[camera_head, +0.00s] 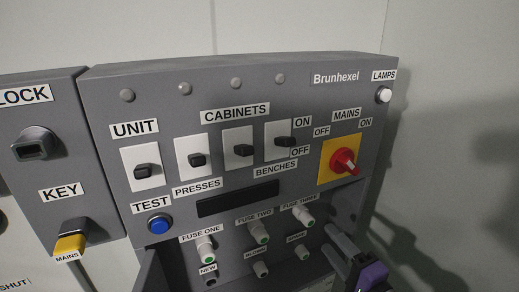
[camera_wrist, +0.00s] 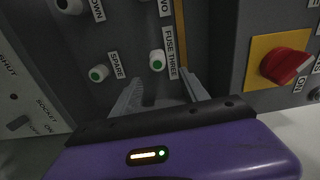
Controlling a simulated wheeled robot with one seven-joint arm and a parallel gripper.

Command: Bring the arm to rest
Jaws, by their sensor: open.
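My gripper (camera_head: 332,244) is at the lower right of the head view, with its purple body below the cabinet's right part. In the wrist view my gripper (camera_wrist: 160,92) is open, its two grey fingers pointing toward the panel. Nothing shows held between them. The white FUSE THREE holder (camera_wrist: 157,62) with a green end appears just beyond the gap between the fingertips. It also shows in the head view (camera_head: 304,216), up and left of the gripper. The picture does not show exactly how far apart they are.
The grey Brunhexel cabinet (camera_head: 225,83) carries several black switches, a blue TEST button (camera_head: 159,224) and a red MAINS knob (camera_head: 345,162) on a yellow plate. A yellow-tagged key (camera_head: 70,245) is at left. Pale wall (camera_head: 440,60) is right of the cabinet.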

